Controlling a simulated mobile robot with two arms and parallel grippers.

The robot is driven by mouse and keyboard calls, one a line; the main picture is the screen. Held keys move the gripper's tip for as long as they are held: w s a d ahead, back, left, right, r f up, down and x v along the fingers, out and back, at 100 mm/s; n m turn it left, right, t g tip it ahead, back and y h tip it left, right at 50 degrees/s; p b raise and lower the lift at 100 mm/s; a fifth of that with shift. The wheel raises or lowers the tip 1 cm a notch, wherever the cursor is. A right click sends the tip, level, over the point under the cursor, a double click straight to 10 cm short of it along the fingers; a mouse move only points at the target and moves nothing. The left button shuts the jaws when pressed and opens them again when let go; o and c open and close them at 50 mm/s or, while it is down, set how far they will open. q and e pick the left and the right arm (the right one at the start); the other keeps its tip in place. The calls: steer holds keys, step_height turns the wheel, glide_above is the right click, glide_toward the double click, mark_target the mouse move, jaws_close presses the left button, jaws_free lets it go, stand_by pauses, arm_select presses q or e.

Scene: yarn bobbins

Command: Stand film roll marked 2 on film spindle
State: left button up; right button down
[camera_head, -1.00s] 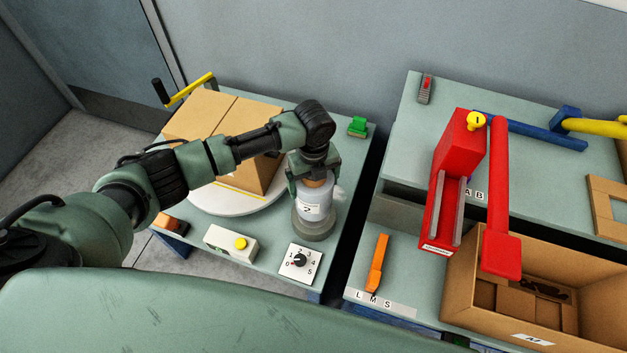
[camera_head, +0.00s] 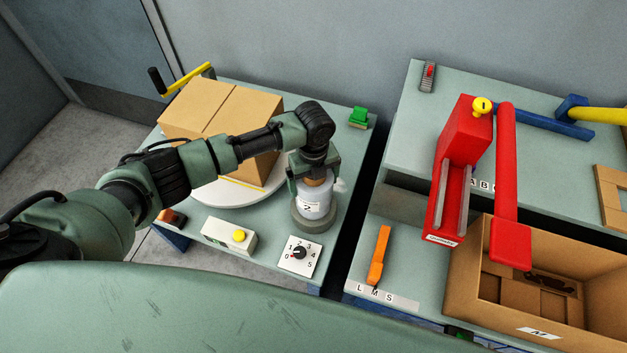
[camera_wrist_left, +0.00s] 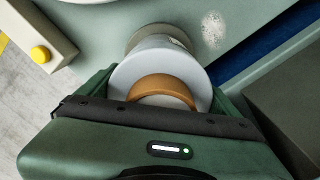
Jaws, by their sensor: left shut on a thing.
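The film roll marked 2 (camera_head: 312,204) is a pale, whitish cylinder with a brown core, upright at the right front of the left table. My left gripper (camera_head: 314,180) is above it and shut on it from the top. The roll stands over a round grey base (camera_head: 313,222), apparently the film spindle; any post is hidden inside the roll. In the left wrist view the roll (camera_wrist_left: 163,64) and its brown core (camera_wrist_left: 163,88) lie between the fingers, with the grey base (camera_wrist_left: 150,33) beyond. My right gripper is not in view.
A cardboard box (camera_head: 222,118) sits on a white turntable (camera_head: 215,193) behind my left arm. A white box with a yellow button (camera_head: 228,236) and a dial (camera_head: 300,256) stand in front. A red machine (camera_head: 455,165) and an open carton (camera_head: 465,265) are on the right.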

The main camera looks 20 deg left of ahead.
arm_select(q)
steer(key=shift+f, duration=0.2)
stand_by(0.3)
steer(key=o, duration=1.8)
steer(key=shift+c, duration=0.2)
steer(key=shift+s+f, duration=0.1)
step_height(320, 180, up, 8)
steer(key=shift+b, duration=0.6)
steer(key=shift+r+p, duration=3.05)
steer(key=shift+p, duration=0.5)
steer(key=shift+d+f, duration=0.1)
